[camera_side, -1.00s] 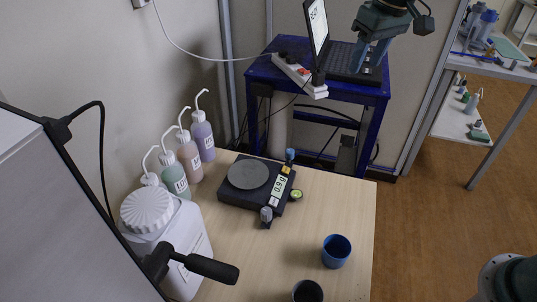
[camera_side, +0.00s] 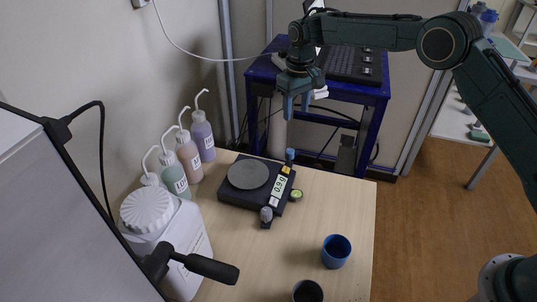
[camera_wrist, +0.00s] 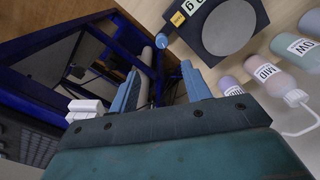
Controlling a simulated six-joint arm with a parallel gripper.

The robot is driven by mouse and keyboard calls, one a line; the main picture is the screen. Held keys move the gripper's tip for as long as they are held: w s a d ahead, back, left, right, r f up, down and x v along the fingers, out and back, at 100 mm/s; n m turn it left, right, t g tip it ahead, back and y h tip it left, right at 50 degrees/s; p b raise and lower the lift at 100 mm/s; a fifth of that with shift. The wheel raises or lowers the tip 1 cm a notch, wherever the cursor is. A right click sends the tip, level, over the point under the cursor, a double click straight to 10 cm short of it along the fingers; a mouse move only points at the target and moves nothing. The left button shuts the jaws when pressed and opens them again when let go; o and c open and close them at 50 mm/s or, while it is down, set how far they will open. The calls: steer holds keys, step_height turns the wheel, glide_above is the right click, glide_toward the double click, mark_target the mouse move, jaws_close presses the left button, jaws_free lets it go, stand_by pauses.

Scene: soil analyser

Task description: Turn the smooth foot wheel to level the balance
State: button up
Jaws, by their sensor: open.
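The black balance (camera_side: 229,194) with a round grey pan (camera_side: 248,174) stands on the wooden table; its corner also shows in the wrist view (camera_wrist: 188,32). A blue foot wheel (camera_side: 290,156) is at its far right corner, and shows in the wrist view (camera_wrist: 161,41). A grey foot wheel (camera_side: 266,214) is at its near corner. I cannot tell which wheel is smooth. A round green-yellow level vial (camera_side: 296,194) sits at its right side. My gripper (camera_side: 296,108) is open and empty, pointing down, above and behind the blue wheel, apart from it.
Several wash bottles (camera_side: 188,155) and a white jug (camera_side: 180,240) line the left side. A blue cup (camera_side: 336,250) and a dark cup (camera_side: 307,291) stand at the front.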

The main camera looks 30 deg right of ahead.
mark_target(291, 151)
steer(key=shift+w+a+f, duration=0.15)
steer(key=shift+w+f, duration=0.05)
steer(key=shift+f, duration=0.35)
steer(key=shift+w+a+f, duration=0.1)
steer(key=shift+w+f, duration=0.05)
steer(key=shift+f, duration=0.4)
steer(key=shift+f, duration=0.1)
step_height(291, 151, down, 14)
steer(key=shift+r, duration=0.2)
steer(key=c, duration=1)
